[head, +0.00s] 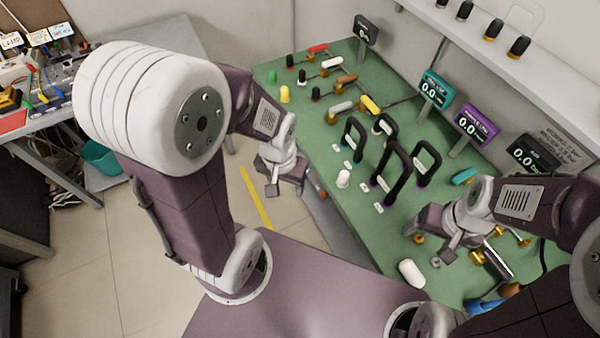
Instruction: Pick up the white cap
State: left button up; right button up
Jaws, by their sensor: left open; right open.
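A white cylinder (411,272) lies tilted on the green table (440,290) near its front edge, below my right gripper. A smaller white piece (343,178) stands upright on the table left of the black frames. I cannot tell for sure which of the two is the white cap. My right gripper (430,243) is open and empty, over the table just above and right of the white cylinder, apart from it. My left gripper (286,188) is open and empty, beside the table's left edge, left of the smaller white piece.
Several black frames (393,165) stand mid-table. Coloured caps, such as a yellow one (285,94), and metal fittings are at the back. Displays (478,122) line the right side under a shelf (480,45). Gold and steel fittings (495,262) lie by my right gripper.

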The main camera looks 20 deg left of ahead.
aim_at(344, 176)
jog(key=u, duration=0.25)
jog(key=i+j+z, duration=0.2)
jog(key=j+z, duration=0.2)
jog(key=i+j+z, duration=0.15)
jog(key=j+z, duration=0.3)
jog(key=j, duration=0.15)
jog(key=j+z, duration=0.4)
jog(key=j, duration=0.15)
jog(key=j+z, duration=0.4)
jog(key=j, duration=0.2)
